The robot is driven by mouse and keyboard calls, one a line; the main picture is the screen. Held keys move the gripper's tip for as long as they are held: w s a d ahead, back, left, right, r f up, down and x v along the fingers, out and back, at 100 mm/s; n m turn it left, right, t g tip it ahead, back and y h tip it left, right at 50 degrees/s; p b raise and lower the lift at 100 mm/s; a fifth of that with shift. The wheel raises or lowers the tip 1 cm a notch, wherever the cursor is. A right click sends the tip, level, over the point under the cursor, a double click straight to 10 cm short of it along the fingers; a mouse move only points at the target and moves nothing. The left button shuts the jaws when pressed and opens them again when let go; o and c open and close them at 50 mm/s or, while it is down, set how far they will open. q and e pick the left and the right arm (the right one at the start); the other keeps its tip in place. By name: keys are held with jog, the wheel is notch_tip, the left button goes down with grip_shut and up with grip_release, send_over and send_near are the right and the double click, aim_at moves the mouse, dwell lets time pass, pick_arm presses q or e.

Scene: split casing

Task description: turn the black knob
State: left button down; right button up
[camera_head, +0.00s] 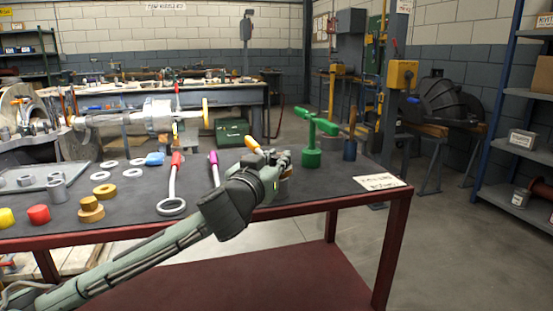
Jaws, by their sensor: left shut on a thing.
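My left gripper (277,160) reaches in from the lower left, over the right half of the dark tabletop (325,187). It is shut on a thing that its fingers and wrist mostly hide. A small brownish round base (285,189) shows just below the fingers. I cannot make out a black knob clearly; any knob there is covered by the gripper. A green post with a green cross handle (314,148) stands just right of the gripper, apart from it. My right gripper is not in view.
A blue cylinder with a wooden handle (350,149) stands right of the green post. A paper label (381,183) lies at the right corner. A red-handled ring tool (172,190), yellow rings (105,191) and a red cylinder (38,215) lie left.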

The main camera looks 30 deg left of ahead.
aim_at(276, 156)
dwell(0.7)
pick_arm(q)
jog(key=c, duration=1.3)
grip_release()
notch_tip(276, 156, up, 10)
jog(key=shift+r, duration=0.1)
jog(key=shift+c, duration=0.3)
